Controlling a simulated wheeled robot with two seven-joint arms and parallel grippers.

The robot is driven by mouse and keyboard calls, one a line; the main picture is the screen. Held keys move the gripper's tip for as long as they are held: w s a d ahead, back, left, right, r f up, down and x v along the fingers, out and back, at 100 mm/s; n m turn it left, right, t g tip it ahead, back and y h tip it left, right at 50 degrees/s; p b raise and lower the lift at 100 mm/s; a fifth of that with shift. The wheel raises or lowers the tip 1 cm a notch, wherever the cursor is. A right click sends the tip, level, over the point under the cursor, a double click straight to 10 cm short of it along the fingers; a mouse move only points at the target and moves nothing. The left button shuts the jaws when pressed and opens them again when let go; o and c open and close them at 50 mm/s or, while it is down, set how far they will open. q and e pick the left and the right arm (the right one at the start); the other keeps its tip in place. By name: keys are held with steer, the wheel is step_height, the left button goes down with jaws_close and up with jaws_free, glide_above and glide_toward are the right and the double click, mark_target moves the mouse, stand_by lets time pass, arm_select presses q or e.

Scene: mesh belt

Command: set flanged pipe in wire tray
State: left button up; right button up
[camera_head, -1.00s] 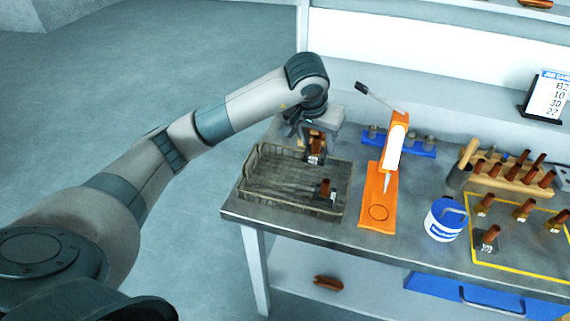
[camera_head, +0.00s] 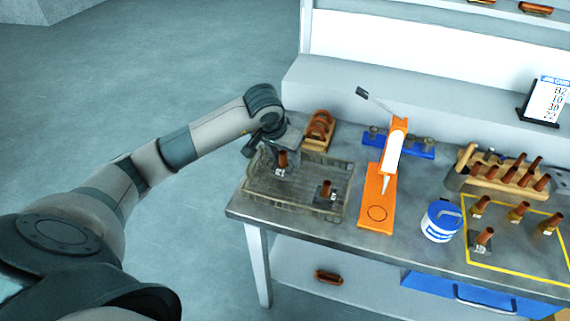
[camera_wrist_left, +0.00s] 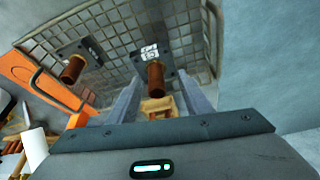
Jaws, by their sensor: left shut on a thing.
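The wire tray (camera_head: 247,190) is a grey mesh basket at the left end of the table; its mesh also shows in the left wrist view (camera_wrist_left: 112,27). My left gripper (camera_head: 274,156) is shut on a brown flanged pipe (camera_head: 282,160) over the tray's left back part. In the left wrist view the pipe (camera_wrist_left: 156,78) stands between the fingers (camera_wrist_left: 160,92), its dark flange plate towards the mesh. I cannot tell whether the flange touches the tray floor. A second flanged pipe (camera_head: 326,190) stands in the tray's right front part, also in the wrist view (camera_wrist_left: 73,68). My right gripper is not in view.
An orange press (camera_head: 375,205) stands right of the tray, with a wooden holder (camera_head: 319,132) behind. Farther right are a blue-and-white tub (camera_head: 441,221), a wooden rack (camera_head: 507,181) and several flanged pipes (camera_head: 518,212) inside a yellow outline. The tray's front left is clear.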

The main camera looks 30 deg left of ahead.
mark_target(285, 166)
arm_select(q)
steer(key=shift+f+p, duration=0.6)
steer(key=shift+f, duration=0.05)
steer(key=shift+f+p, duration=0.45)
steer(key=shift+f, duration=0.85)
steer(key=shift+f, duration=0.2)
steer(key=o, duration=1.4)
steer(key=shift+c, duration=0.2)
